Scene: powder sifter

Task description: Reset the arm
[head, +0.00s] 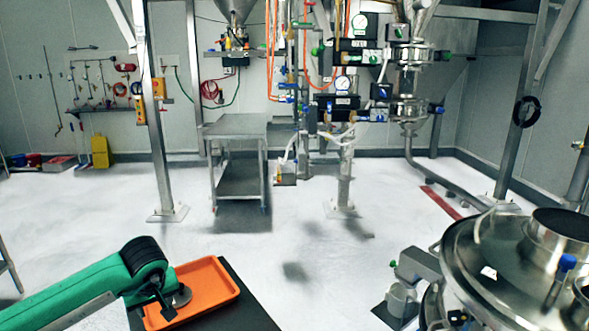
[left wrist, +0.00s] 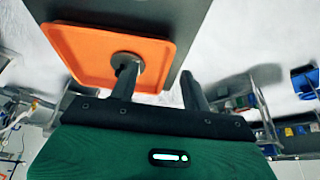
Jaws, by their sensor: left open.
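My left arm, green with a black wrist, comes in at the lower left of the head view. Its left gripper (head: 170,299) is over the orange tray (head: 218,276). In the left wrist view the two dark fingers of the left gripper (left wrist: 158,80) stand apart with nothing held between them. A small round grey metal piece (left wrist: 125,59) shows at the tip of one finger, against the orange tray (left wrist: 78,42). I cannot tell whether the finger touches it. My right gripper is in neither view.
The tray lies on a dark surface (head: 247,309). A large steel vessel (head: 470,265) with ports stands at the lower right. A steel table (head: 236,130) and piped equipment (head: 345,100) stand farther back. The white floor (head: 310,240) between is clear.

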